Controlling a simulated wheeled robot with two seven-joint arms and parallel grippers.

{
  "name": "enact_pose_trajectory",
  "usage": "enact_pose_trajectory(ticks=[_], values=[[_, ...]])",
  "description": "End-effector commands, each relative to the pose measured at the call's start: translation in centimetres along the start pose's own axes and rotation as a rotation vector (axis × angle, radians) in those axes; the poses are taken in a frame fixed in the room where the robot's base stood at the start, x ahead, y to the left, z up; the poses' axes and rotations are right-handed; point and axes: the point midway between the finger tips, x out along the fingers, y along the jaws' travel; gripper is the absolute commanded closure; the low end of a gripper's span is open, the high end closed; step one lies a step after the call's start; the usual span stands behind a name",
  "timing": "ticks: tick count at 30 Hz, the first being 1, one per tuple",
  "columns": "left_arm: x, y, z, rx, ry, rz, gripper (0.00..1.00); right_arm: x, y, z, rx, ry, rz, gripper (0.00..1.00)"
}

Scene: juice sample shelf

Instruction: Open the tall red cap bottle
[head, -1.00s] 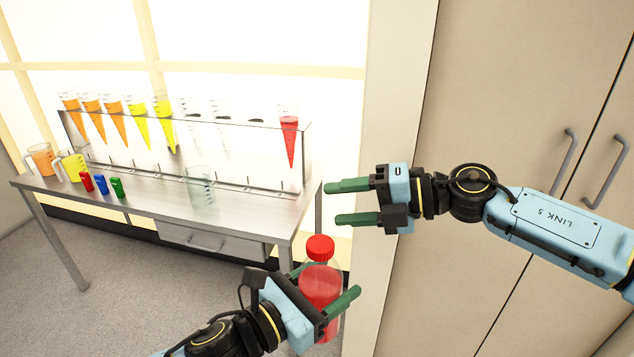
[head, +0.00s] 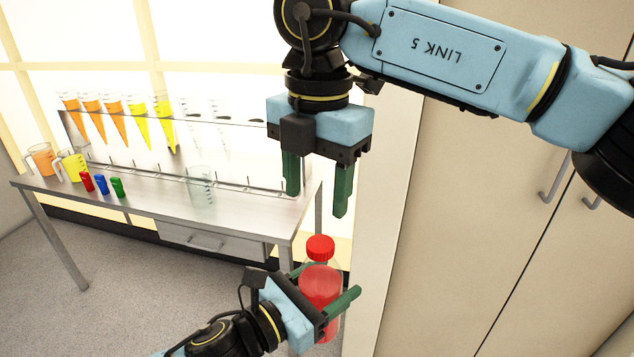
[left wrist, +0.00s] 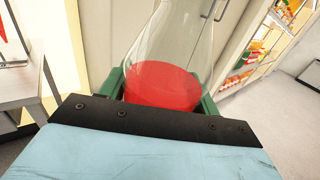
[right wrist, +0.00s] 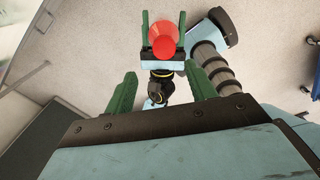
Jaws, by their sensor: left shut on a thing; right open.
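The tall bottle (head: 320,285) with red liquid and a red cap (head: 320,247) is held upright in front of the table. My left gripper (head: 328,290) is shut around its body. In the left wrist view the clear bottle (left wrist: 165,82) stands between the green fingers; its cap is out of that view. My right gripper (head: 317,205) is open and empty, pointing down above the cap and apart from it. The right wrist view looks down on the red cap (right wrist: 163,37), beyond and between the open fingers (right wrist: 160,95).
A metal table (head: 150,210) at the left bears a rack (head: 240,170) of conical tubes, a clear beaker (head: 200,187), two jugs of orange and yellow liquid, and small red, blue and green items. A tall cabinet (head: 480,190) stands at the right.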

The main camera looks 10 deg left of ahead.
Motion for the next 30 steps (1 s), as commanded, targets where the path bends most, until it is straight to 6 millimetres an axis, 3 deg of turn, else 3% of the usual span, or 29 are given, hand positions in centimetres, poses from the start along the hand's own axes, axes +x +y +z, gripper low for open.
enact_pose_trajectory(ticks=[5,18,30], values=[[0.0,0.0,0.2,0.001,-0.004,-0.001,1.00,1.1,-0.3,0.0,0.018,-0.024,-0.021,0.44],[0.0,0.0,0.2,0.001,-0.004,-0.001,1.00,7.2,-0.4,0.1,0.018,-0.021,-0.018,0.44],[0.0,0.0,0.2,0.001,-0.004,-0.001,1.00,7.9,-0.4,0.1,0.017,-0.021,-0.016,0.46]])
